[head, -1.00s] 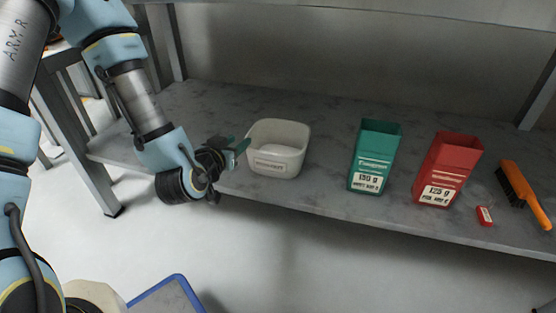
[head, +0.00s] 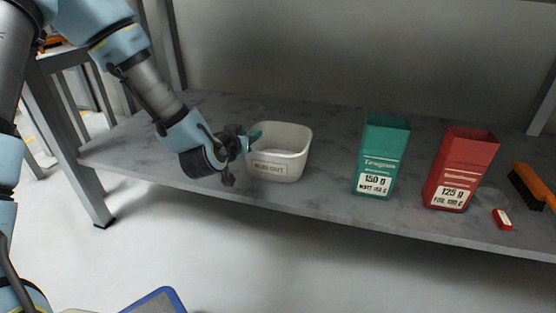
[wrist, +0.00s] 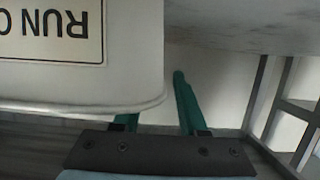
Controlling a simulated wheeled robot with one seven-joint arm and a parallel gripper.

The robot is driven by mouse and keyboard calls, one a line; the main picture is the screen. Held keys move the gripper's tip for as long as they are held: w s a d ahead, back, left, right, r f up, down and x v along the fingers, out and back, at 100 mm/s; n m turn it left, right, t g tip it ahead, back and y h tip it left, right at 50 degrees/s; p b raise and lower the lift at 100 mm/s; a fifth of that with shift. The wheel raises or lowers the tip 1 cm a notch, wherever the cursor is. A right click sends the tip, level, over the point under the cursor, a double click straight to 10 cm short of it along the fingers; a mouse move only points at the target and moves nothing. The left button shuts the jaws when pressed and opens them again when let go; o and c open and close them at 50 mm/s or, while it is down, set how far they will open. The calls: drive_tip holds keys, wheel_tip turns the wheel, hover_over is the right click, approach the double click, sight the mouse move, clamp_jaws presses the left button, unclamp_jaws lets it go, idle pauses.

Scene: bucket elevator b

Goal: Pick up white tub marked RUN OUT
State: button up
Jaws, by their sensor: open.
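The white tub (head: 279,168) stands upright on the grey shelf, left of the green container. Its front label is small in the head view; in the wrist view the tub (wrist: 130,85) is close up, its label upside down and cut off after "RUN O". My gripper (head: 249,141) is at the tub's left rim, open and empty. In the wrist view one teal finger of my gripper (wrist: 157,110) passes behind the tub's rim and is mostly hidden. The other finger shows outside the tub's side. I cannot tell whether either touches the wall.
A green container (head: 381,157) marked 150 g and a red container (head: 459,170) marked 125 g stand to the right. A small red item (head: 502,219) and an orange-handled brush (head: 533,186) lie farther right. The grey shelf (head: 320,202) has bare room behind the tub.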

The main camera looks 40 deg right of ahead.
drive_tip(key=shift+w+d+f, duration=0.1)
drive_tip(key=shift+w+d, duration=0.1)
drive_tip(key=shift+d, duration=0.15)
drive_tip(key=shift+c, duration=0.2)
clamp_jaws()
idle(1.0)
